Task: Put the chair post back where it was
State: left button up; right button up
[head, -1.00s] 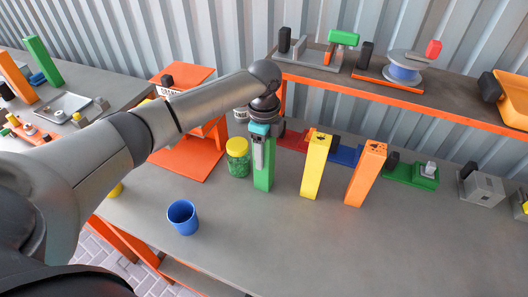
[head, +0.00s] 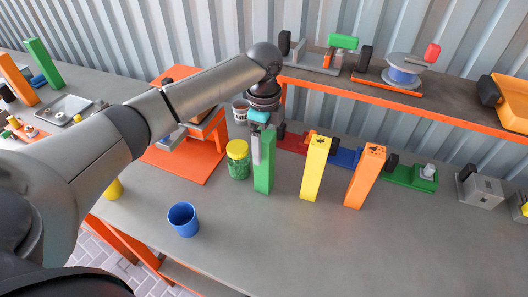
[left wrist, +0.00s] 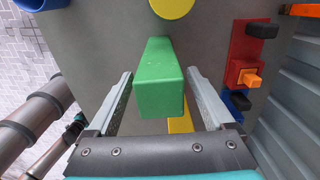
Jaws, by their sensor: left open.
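The posts that could be the chair post stand upright on the grey table: a green post (head: 264,165), a yellow post (head: 314,168) and an orange post (head: 364,177). The pictures do not name one as the chair post. My left gripper (head: 260,150) is at the top of the green post. In the left wrist view, its two fingers (left wrist: 159,75) are spread on either side of the green post (left wrist: 160,92), with gaps showing. Part of the yellow post (left wrist: 180,125) shows behind it. My right gripper is not in view.
A green jar with a yellow lid (head: 238,158) stands close left of the green post. A blue cup (head: 183,219) is nearer the front. Red, blue and green fixtures (head: 412,177) line the back, under a raised shelf (head: 440,108). The front right table is clear.

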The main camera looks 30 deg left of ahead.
pick_arm(q)
notch_tip(320, 180, up, 8)
jog(key=shift+p, duration=0.35)
dwell(0.4)
